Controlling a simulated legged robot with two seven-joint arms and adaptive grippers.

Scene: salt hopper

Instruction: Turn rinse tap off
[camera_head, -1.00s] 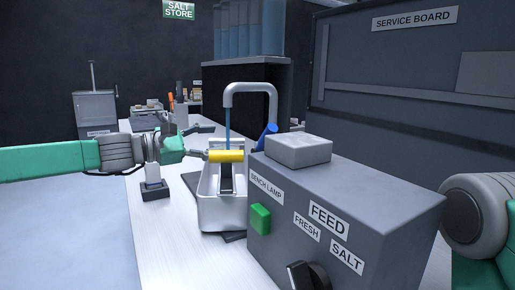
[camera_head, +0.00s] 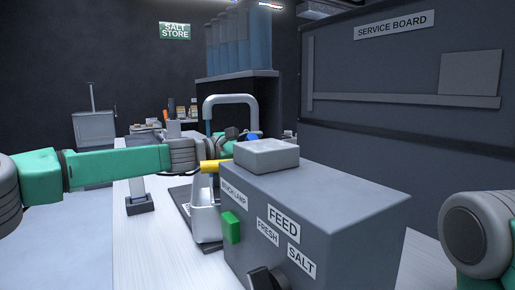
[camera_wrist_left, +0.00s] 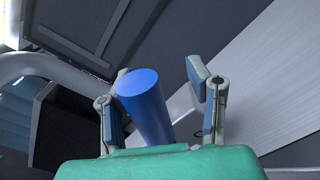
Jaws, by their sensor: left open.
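The blue handle (camera_wrist_left: 146,104) stands between the two fingers of my left gripper (camera_wrist_left: 160,78) in the left wrist view. The fingers are spread, with a gap visible on the right side; contact on the left is unclear. In the head view my left gripper (camera_head: 243,138) is by the handle, partly hidden behind the grey box. My right gripper is out of view.
The grey feed box (camera_head: 300,215) with a green switch (camera_head: 231,227) and dark knob (camera_head: 266,279) stands close in front. A yellow cylinder (camera_head: 214,167) lies just below my left forearm. The white bench (camera_head: 150,240) is clear at front left.

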